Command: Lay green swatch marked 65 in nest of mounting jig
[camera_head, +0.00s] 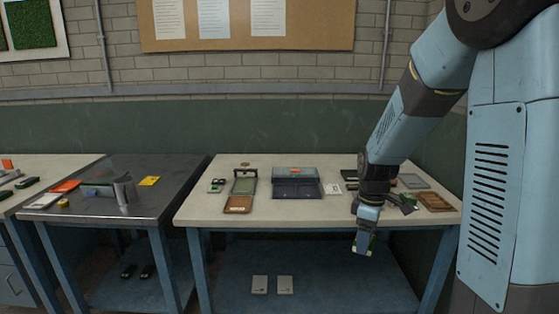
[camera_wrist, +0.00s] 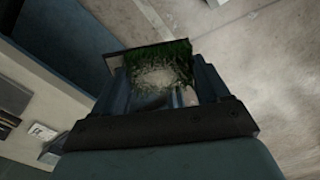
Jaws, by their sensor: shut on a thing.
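My gripper (camera_head: 364,236) hangs low in front of the right part of the pale-topped bench. It is shut on a green turf swatch (camera_wrist: 165,68), which shows between the fingers in the wrist view with a dark edge and a worn pale patch. The swatch (camera_head: 362,244) is small in the head view. I cannot read a number on it. On the bench, a long stand with a greenish plate and a brown front part (camera_head: 239,203) lies left of centre. I cannot tell for sure whether this is the mounting jig or whether its nest is empty.
A dark grey case (camera_head: 297,188) with a raised lid stands mid-bench, with a white card (camera_head: 333,189) beside it. A brown wooden frame (camera_head: 436,201) lies at the right, partly near my arm. A metal table (camera_head: 105,185) stands left. The bench's front strip is mostly clear.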

